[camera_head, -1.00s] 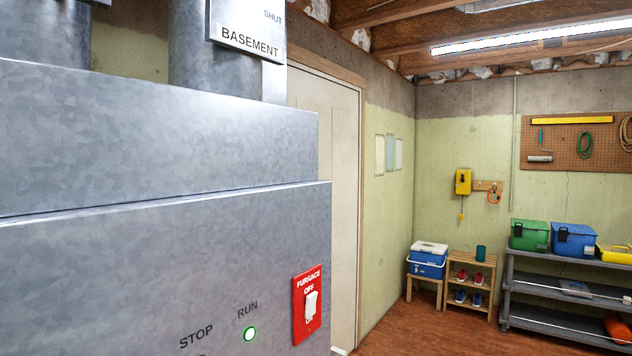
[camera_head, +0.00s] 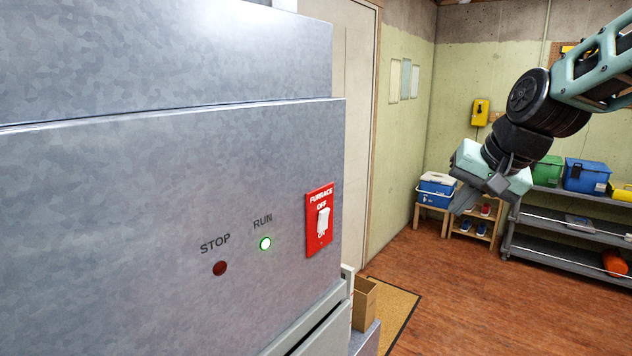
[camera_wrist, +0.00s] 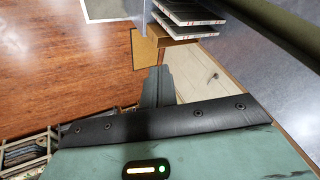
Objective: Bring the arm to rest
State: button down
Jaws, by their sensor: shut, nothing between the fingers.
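My arm comes in from the upper right of the head view, with its pale green gripper (camera_head: 466,200) at the low end, tilted downward. The gripper hangs in the air to the right of the furnace cabinet, apart from it in the picture. The fingers also show in the wrist view (camera_wrist: 158,82), close together and holding nothing. The galvanized furnace cabinet (camera_head: 130,200) fills the left of the head view. On it are a red furnace switch plate (camera_head: 319,220), a green lit RUN lamp (camera_head: 265,243) and a dark red STOP lamp (camera_head: 220,268).
A cardboard box (camera_head: 364,303) stands low beside the cabinet, near a tan mat (camera_head: 395,308). A grey shelf (camera_head: 560,242) with green and blue boxes, a small wooden rack and a blue cooler (camera_head: 437,187) stand at the back. The wood floor (camera_head: 480,300) between is open.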

jog(key=s+d+f+n+g+h, duration=0.1)
jog(key=s+d+f+n+g, duration=0.15)
jog(key=s+f, duration=0.6)
jog(key=s+d+f+n+g+h, duration=0.15)
jog(key=s+d+f, duration=0.25)
jog(key=s+f, duration=0.45)
jog(key=s+a+f+n+g+b, duration=0.1)
jog(key=s+a+n+b, duration=0.2)
jog(key=s+a, duration=0.3)
jog(key=s+a+f+n+b, duration=0.1)
jog(key=s+a+n+b, duration=0.2)
jog(key=s+a, duration=0.3)
jog(key=a+n, duration=0.1)
jog(key=a, duration=0.4)
jog(key=shift+s+a+n+g, duration=0.25)
jog(key=shift+s+n+g, duration=0.05)
jog(key=shift+n+g, duration=0.1)
jog(key=shift+y, duration=0.25)
